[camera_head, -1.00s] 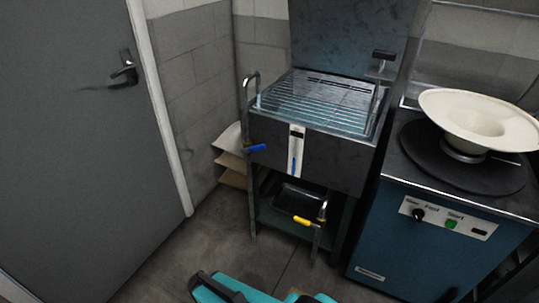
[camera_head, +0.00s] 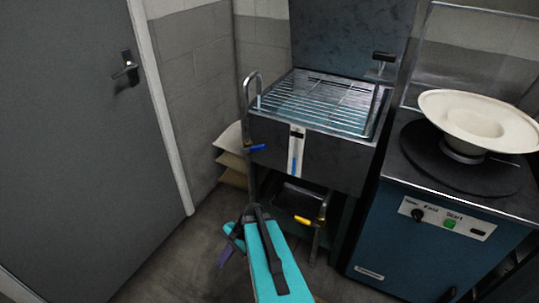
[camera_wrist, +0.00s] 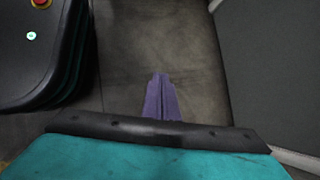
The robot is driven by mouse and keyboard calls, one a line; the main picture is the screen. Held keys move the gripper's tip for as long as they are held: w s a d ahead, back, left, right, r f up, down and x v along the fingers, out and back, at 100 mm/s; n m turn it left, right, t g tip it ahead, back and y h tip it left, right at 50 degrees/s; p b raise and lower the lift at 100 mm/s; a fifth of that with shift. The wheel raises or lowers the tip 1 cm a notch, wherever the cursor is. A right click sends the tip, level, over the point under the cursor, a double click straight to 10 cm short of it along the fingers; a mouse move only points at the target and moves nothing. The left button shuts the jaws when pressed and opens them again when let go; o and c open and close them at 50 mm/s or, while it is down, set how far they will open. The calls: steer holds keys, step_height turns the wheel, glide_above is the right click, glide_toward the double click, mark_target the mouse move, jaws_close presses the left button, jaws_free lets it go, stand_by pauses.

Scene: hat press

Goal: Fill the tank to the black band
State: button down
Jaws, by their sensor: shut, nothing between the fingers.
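The dark metal tank (camera_head: 330,155) stands in the middle of the head view with a wire rack (camera_head: 315,100) on top. On its front is a white gauge strip (camera_head: 297,145) with a blue column in its lower part, below a black mark near its top. A blue lever (camera_head: 254,148) sits on the bent pipe (camera_head: 246,100) at the tank's left corner. A yellow lever (camera_head: 303,220) is on a pipe under the tank. My gripper (camera_head: 224,258) is shut and empty, low in front of the tank and below the blue lever, touching neither lever. Its purple fingers point at the floor in the wrist view (camera_wrist: 162,97).
A blue machine (camera_head: 430,235) with a knob, a green button and a pale hat form (camera_head: 478,122) stands close at right. A grey door (camera_head: 75,150) is at left. Pale sheets (camera_head: 232,158) sit by the wall left of the tank. Bare floor lies in front.

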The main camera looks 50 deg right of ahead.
steer(key=w+d+r+m+t, duration=0.2)
steer(key=d+r+m+t, duration=0.25)
steer(key=d+r, duration=0.45)
steer(key=s+d+r+m+t+h, duration=0.1)
steer(key=s+d+r+m+t, duration=0.1)
steer(key=d+r, duration=0.4)
steer(key=s+d+r+m+t+h, duration=0.1)
steer(key=s+d+r+m+t, duration=0.2)
steer(key=d, duration=0.8)
steer(key=s+d+r+m+t+h+p, duration=0.1)
steer(key=s+d+r+m+t, duration=0.1)
steer(key=d+r+m, duration=0.4)
steer(key=s+d+r, duration=0.1)
steer(key=d+r, duration=0.2)
steer(key=r, duration=0.2)
steer(key=shift+s+d+t, duration=0.15)
steer(key=shift+d+t, duration=0.15)
steer(key=shift+t, duration=0.05)
glide_toward(253, 149)
steer(key=shift+w+f, duration=1.4)
steer(key=shift+f, duration=0.2)
